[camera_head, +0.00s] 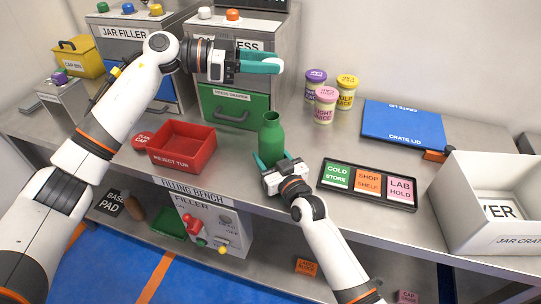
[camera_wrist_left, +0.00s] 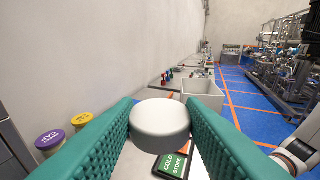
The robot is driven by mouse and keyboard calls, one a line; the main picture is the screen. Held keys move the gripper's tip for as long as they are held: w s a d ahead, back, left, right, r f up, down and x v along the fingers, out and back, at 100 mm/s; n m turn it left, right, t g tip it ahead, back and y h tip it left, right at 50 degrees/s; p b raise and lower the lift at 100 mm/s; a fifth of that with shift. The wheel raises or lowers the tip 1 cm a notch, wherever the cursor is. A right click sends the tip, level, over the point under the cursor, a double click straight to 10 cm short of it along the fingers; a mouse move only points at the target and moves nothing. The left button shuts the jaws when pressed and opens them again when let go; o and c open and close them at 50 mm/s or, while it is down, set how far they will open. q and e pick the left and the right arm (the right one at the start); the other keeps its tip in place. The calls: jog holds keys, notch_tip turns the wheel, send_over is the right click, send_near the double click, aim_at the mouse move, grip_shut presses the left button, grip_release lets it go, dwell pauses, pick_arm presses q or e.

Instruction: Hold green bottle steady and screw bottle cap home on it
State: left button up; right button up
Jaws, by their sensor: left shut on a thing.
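The green bottle (camera_head: 271,136) stands upright on the bench with its neck upward and no cap on it. My right gripper (camera_head: 273,163) has its teal fingers around the bottle's lower body from the front and is shut on it. My left gripper (camera_head: 276,63) is up at the back, above and apart from the bottle, its fingers pointing right. In the left wrist view a round pale grey bottle cap (camera_wrist_left: 160,118) sits between the teal fingers of my left gripper (camera_wrist_left: 160,122), which is shut on it. In the head view the fingers hide the cap.
A red reject tub (camera_head: 182,146) stands left of the bottle. A black tray (camera_head: 368,186) with coloured labels lies to the right. Several jars (camera_head: 325,105) stand behind, near the blue crate lid (camera_head: 402,123). A white crate (camera_head: 495,200) is at far right. The press cabinet (camera_head: 300,60) stands behind.

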pick_arm(q)
jog(key=shift+s+d+f+n+t, duration=0.25)
jog(key=shift+s+d+f, duration=0.1)
jog(key=shift+d+f, duration=0.15)
jog(key=shift+s+d+f+n+t, duration=0.15)
jog(key=shift+s+d+f+t, duration=0.1)
jog(key=shift+s+d+f, duration=0.25)
jog(key=shift+d+f+n+t, duration=0.1)
jog(key=shift+d+n+t, duration=0.3)
jog(key=shift+t, duration=0.2)
jog(key=shift+w+a+f+n+t+y, duration=0.1)
jog(key=shift+a+n+t+y, duration=0.1)
jog(key=shift+n+t, duration=0.3)
jog(key=shift+a+f+n+t+y, duration=0.1)
jog(key=shift+a+n+t+y, duration=0.15)
jog(key=shift+t, duration=0.35)
jog(key=shift+w+a+n+t+y, duration=0.2)
jog(key=shift+a+n+t+y, duration=0.15)
jog(key=shift+a+n+t, duration=0.25)
jog(key=shift+w+a+n+t+y, duration=0.15)
jog(key=shift+a+n+t+y, duration=0.25)
jog(key=shift+t, duration=0.3)
jog(key=shift+f, duration=0.1)
send_over(264, 126)
jog(key=shift+f, duration=2.75)
jog(key=shift+f, duration=1.45)
